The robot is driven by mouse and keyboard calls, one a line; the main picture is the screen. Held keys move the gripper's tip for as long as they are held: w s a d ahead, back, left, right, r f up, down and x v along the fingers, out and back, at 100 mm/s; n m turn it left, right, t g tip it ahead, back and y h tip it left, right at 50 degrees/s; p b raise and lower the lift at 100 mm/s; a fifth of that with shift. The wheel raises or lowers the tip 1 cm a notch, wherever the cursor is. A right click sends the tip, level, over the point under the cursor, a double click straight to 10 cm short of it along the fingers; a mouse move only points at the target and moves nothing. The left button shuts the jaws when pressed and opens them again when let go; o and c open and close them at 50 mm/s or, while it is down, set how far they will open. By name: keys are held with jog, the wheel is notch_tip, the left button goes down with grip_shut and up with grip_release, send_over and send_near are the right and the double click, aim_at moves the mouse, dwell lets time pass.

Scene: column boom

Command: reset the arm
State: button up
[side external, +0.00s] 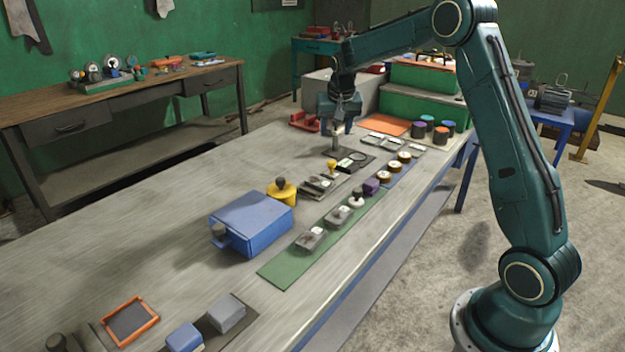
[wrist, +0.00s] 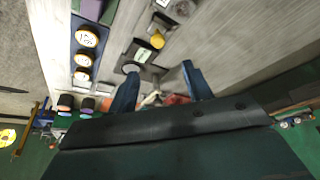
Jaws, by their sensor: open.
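My gripper (side external: 340,122) hangs over the far part of the long grey workbench (side external: 170,200), its fingers pointing down. In the wrist view the two blue fingers of my gripper (wrist: 160,88) stand apart, so it is open. A small pale upright piece (side external: 336,140) shows just below the fingers, over a dark mat (side external: 330,153); I cannot tell whether they touch it. A yellow-handled stamp (side external: 331,167) and a round lens-like piece (side external: 357,156) lie close by, nearer the camera.
A blue box (side external: 252,222) and a yellow pot (side external: 282,191) stand mid-bench. A green strip (side external: 275,268) holds several stamps. Round-topped tins (side external: 384,177) line the right edge. Dark jars (side external: 440,135) and green crates (side external: 405,105) stand behind. The bench's left side is clear.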

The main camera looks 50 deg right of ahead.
jog(key=shift+r, duration=0.1)
dwell(0.3)
jog(key=s+a+r+n+t+y, duration=0.1)
jog(key=s+a+r+n, duration=0.3)
jog(key=s+a+r, duration=1)
jog(key=s+a+f+n, duration=0.1)
jog(key=s+a, duration=0.2)
jog(key=s, duration=0.3)
jog(key=s+a+f+n+t+y, duration=0.1)
jog(key=s+a+f+n, duration=0.1)
jog(key=s+a, duration=0.2)
jog(key=s+a+f+n+y, duration=0.1)
jog(key=s+a, duration=0.3)
jog(key=s, duration=0.6)
jog(key=shift+s+f+n, duration=0.15)
jog(key=shift+f+n, duration=0.35)
jog(key=shift+f, duration=0.2)
